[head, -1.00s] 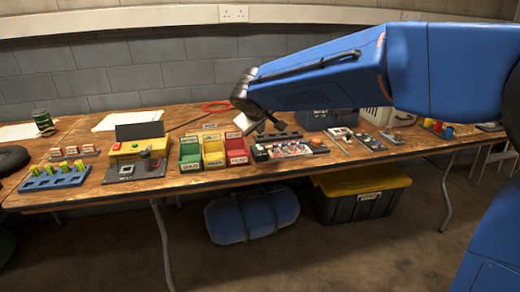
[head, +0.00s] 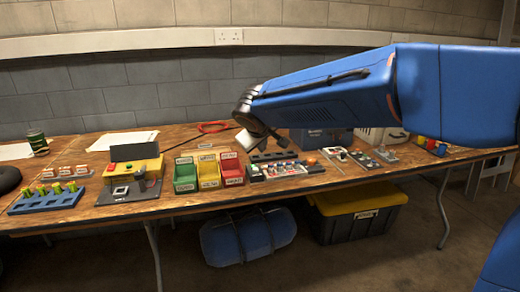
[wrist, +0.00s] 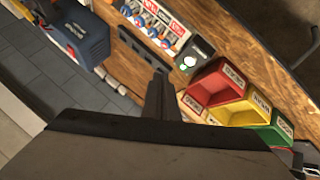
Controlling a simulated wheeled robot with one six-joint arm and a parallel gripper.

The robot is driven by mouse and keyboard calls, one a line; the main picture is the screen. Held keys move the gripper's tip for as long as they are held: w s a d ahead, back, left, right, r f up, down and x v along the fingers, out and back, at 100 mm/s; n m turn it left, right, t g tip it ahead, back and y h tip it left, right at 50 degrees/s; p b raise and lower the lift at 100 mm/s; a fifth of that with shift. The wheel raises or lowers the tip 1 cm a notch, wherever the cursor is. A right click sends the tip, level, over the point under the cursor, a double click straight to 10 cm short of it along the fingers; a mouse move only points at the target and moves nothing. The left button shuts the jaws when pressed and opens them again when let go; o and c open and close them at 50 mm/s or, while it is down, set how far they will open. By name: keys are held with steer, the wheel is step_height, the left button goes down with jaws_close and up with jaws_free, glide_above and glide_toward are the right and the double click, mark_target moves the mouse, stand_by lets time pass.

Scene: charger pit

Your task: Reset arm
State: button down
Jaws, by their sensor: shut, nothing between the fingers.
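My gripper (head: 262,139) hangs at the end of my blue arm, above the back part of the workbench (head: 110,215), near the middle of the table. It is shut and holds nothing. In the wrist view the closed dark fingers (wrist: 160,97) point toward the table beside the red, yellow and green bins. The red bin (head: 231,170), yellow bin (head: 208,173) and green bin (head: 185,177) stand just left of the gripper in the head view. My forearm hides part of the wall and the table's back.
A yellow and grey charger station (head: 135,180) and a blue rack (head: 47,200) with green-topped cells are at left. A black rail (head: 273,156) and a tray of parts (head: 290,169) lie near the gripper. A blue case (head: 320,136) stands behind. Underneath are a blue bag and a yellow-lidded bin.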

steer(key=s+d+f+m+g+h, duration=0.1)
steer(key=s+d+m, duration=0.1)
steer(key=s+d, duration=0.75)
steer(key=s+d+f+m+g, duration=0.15)
steer(key=s+d, duration=0.45)
steer(key=d, duration=0.7)
steer(key=s+d+f+m+g, duration=0.1)
steer(key=s+d+f, duration=0.3)
steer(key=s, duration=0.7)
steer(key=s+d+f+m+y, duration=0.1)
steer(key=s+d+f+m, duration=0.2)
steer(key=s, duration=0.8)
steer(key=shift+d+f+m+g, duration=0.35)
steer(key=shift+d+f, duration=0.05)
steer(key=shift+f, duration=0.9)
steer(key=shift+s, duration=0.1)
